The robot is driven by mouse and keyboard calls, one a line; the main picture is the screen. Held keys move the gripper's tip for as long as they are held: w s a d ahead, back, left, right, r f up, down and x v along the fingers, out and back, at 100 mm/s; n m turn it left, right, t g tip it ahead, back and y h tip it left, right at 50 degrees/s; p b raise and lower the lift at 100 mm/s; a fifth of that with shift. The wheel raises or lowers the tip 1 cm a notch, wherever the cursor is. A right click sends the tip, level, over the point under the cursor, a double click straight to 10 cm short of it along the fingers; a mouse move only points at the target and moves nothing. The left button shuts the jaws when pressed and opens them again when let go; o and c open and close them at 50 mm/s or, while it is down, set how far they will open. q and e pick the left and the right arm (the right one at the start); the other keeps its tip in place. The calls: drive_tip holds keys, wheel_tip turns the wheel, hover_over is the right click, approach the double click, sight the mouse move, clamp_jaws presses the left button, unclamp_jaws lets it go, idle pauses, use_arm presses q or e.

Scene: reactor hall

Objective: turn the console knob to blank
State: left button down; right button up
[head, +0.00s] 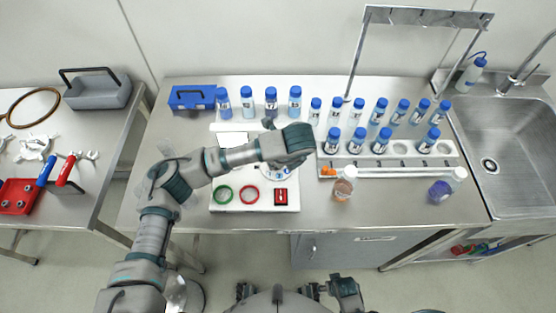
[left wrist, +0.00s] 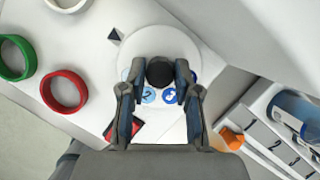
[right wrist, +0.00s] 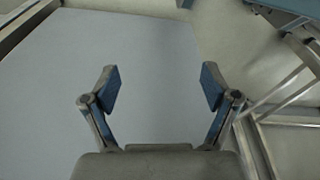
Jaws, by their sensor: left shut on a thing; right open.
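The console (head: 238,204) is a white panel on the steel table, and my left arm crosses over it. Its knob (left wrist: 160,72) is a dark round cap in the middle of a white dial (left wrist: 200,52) with blue numbered marks. A small dark triangle (left wrist: 115,36) lies beside the dial. My left gripper (left wrist: 160,85) is shut on the knob from above; the fingers cover part of the dial, so I cannot read the setting. In the head view the dial (head: 284,174) is partly hidden under my left wrist. My right gripper (right wrist: 160,88) is open and empty, low before the cabinet.
Green (head: 223,194) and red (head: 249,195) rings lie on the console. A white rack (head: 449,159) with several blue-capped bottles stands to the right. Jars of brown (head: 342,189) and purple (head: 440,191) stand in front. A sink (head: 505,140) is far right.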

use_arm(q)
drive_tip(key=shift+n+g+y+p, duration=0.3)
drive_tip(key=shift+n+p, duration=0.3)
drive_tip(key=shift+n, duration=0.5)
use_arm(e)
drive_tip(key=shift+s+d+f, duration=0.1)
drive_tip(key=shift+s+f, duration=0.2)
drive_tip(key=shift+f, duration=0.3)
drive_tip(key=shift+s+a+f, duration=0.1)
drive_tip(key=shift+s+f, duration=0.15)
drive_tip(key=shift+f, duration=0.35)
drive_tip(key=shift+s+d+f, duration=0.1)
drive_tip(key=shift+s+f, duration=0.2)
drive_tip(key=shift+f, duration=0.3)
use_arm(q)
drive_tip(key=c, duration=1)
unclamp_jaws()
drive_tip(key=shift+o, duration=0.7)
drive_tip(key=shift+d, duration=0.2)
use_arm(e)
drive_tip(key=shift+d, duration=0.1)
use_arm(q)
drive_tip(key=v, duration=1.1)
drive_tip(key=shift+d+r, duration=0.25)
drive_tip(key=shift+r, duration=0.05)
drive_tip(key=shift+a, duration=0.1)
